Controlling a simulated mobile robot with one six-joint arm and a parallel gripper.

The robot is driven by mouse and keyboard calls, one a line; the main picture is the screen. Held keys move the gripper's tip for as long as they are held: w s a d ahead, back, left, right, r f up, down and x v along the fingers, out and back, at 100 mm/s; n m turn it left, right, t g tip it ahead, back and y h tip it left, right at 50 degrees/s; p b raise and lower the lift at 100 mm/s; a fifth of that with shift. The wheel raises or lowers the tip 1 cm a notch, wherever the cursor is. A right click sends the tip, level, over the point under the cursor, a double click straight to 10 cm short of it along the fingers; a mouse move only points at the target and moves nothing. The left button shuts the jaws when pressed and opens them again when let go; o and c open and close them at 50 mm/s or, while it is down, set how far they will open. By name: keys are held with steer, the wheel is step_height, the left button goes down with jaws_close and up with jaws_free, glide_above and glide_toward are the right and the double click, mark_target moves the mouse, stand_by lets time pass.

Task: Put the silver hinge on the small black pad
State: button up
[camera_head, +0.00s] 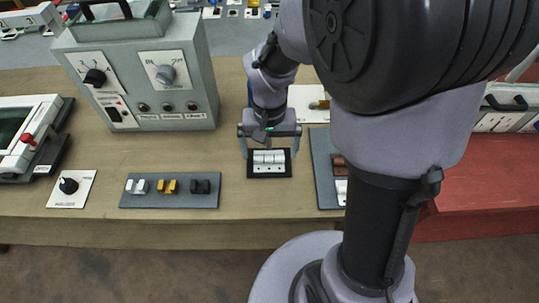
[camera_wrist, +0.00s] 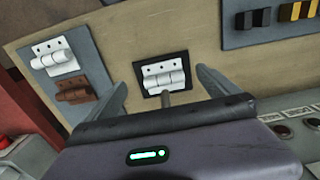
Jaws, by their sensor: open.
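The small black pad (camera_head: 251,173) lies on the tan bench top, and it also shows in the wrist view (camera_wrist: 139,70). A silver-white hinge (camera_head: 269,161) lies within its dark border; the wrist view shows this hinge (camera_wrist: 163,73) with holes along one leaf. My gripper (camera_head: 269,154) is over the pad, open, with one finger on each side of the hinge. In the wrist view, my gripper (camera_wrist: 169,68) has its fingers apart, with a visible gap to the hinge. I cannot tell the fingertips' exact height above the bench.
A grey board (camera_head: 322,165) right of the pad bears a brown hinge (camera_wrist: 84,88) and another whitish hinge (camera_wrist: 54,55). A second grey board (camera_head: 170,201) on the left holds white, yellow and black pieces. A grey control box (camera_head: 143,75) stands behind. Bare bench surrounds the pad.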

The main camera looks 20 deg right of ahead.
step_height(320, 180, up, 10)
steer(key=s+a+r+t+p, duration=0.1)
steer(key=s+t, duration=0.1)
steer(key=s+a+r+t+y, duration=0.2)
steer(key=s+a+r+t, duration=0.1)
steer(key=s+r, duration=0.4)
steer(key=s, duration=0.3)
steer(key=shift+s+m+t, duration=0.35)
steer(key=shift+m+t, duration=0.05)
steer(key=shift+r, duration=0.1)
steer(key=shift+f+b, duration=0.6)
steer(key=shift+f, duration=0.05)
